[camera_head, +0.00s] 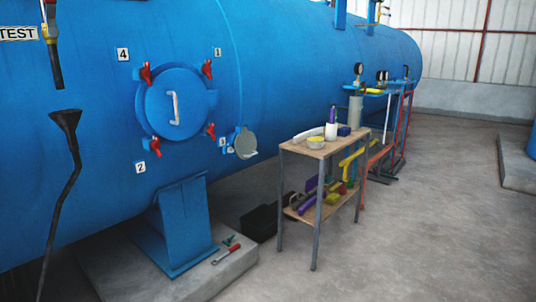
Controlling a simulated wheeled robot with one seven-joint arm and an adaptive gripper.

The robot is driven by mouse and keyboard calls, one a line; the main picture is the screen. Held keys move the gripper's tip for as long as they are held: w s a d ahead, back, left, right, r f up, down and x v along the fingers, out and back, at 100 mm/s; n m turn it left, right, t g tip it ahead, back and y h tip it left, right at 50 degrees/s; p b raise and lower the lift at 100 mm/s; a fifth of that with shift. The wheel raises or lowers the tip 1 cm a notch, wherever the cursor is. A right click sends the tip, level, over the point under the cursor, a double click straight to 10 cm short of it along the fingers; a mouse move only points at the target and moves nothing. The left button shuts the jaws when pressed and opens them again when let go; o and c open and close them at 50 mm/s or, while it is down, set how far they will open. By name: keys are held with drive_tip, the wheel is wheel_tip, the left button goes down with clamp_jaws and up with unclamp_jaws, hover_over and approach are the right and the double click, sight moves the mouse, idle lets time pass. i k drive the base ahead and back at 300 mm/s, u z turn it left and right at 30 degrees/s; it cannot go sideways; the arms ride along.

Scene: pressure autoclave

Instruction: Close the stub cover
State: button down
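A small round grey cover (246,144) sits low on the blue vessel, to the right of the large round door. It appears to be the stub cover and seems to stand swung away from a small blue stub (232,136) just left of it. The stub opening is too small to make out clearly. A small white label shows beside it. My gripper is not in view.
The large door (175,104) has a white handle and red clamps around it. A two-level wooden table (300,148) with tools stands right of the cover. A wrench (226,254) lies on the concrete plinth (180,283). A black funnel pipe (70,160) stands left. Open floor lies at front right.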

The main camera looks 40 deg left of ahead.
sight(246, 143)
drive_tip(key=u, duration=0.2)
drive_tip(key=i, duration=1.15)
drive_tip(key=u, duration=0.6)
